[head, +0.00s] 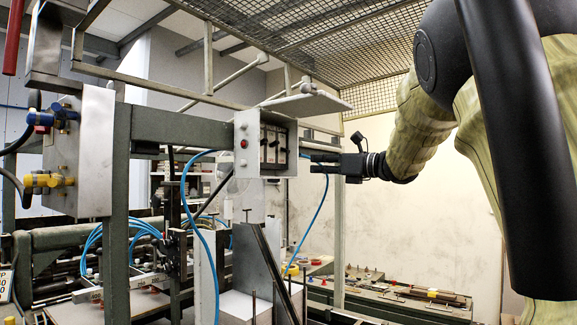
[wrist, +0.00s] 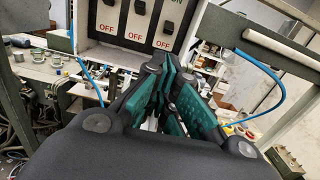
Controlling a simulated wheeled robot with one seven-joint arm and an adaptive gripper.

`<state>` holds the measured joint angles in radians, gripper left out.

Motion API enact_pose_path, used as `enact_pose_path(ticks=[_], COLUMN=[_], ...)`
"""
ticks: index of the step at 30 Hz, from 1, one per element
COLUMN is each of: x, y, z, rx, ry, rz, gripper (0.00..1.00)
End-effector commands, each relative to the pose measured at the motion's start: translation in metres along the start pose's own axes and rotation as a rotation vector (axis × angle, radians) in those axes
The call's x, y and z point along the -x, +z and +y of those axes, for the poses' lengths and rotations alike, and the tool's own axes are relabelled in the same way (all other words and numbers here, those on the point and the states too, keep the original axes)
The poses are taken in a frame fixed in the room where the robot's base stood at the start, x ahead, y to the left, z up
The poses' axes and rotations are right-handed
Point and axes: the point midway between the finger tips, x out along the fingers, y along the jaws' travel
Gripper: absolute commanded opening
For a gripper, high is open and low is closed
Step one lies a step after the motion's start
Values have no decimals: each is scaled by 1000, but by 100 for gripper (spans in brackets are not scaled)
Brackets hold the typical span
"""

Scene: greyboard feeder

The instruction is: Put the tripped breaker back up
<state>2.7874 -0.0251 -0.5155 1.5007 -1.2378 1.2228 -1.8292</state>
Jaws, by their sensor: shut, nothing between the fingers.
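A grey breaker box (head: 250,150) hangs on the machine frame in the head view. Its open face holds three breakers (head: 273,146) side by side. In the wrist view the white breaker plates show at the top, each marked OFF in red below a black handle. The right handle (wrist: 168,27) sits lower, nearer its OFF mark, than the middle handle (wrist: 140,7). The left handle (wrist: 110,2) is cut by the picture's edge. My gripper (head: 314,163) is shut and empty, just right of the box and apart from it. Its green-padded fingers (wrist: 165,68) are together below the right breaker.
A flat metal plate (head: 307,105) juts out above the box. Blue hoses (head: 318,220) loop near the box and below my gripper. A frame post (head: 339,240) stands below my gripper. A bench (head: 385,300) with small parts lies lower down.

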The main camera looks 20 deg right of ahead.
Motion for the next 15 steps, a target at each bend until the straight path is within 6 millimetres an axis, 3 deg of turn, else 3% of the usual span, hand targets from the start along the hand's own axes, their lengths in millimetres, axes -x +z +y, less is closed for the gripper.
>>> enact_pose_path(ticks=[9, 15], x=[13, 8], y=[3, 1], z=[-3, -8], rx=[3, 0], ry=[-14, -16], rz=[-2, 1], gripper=[0, 0])
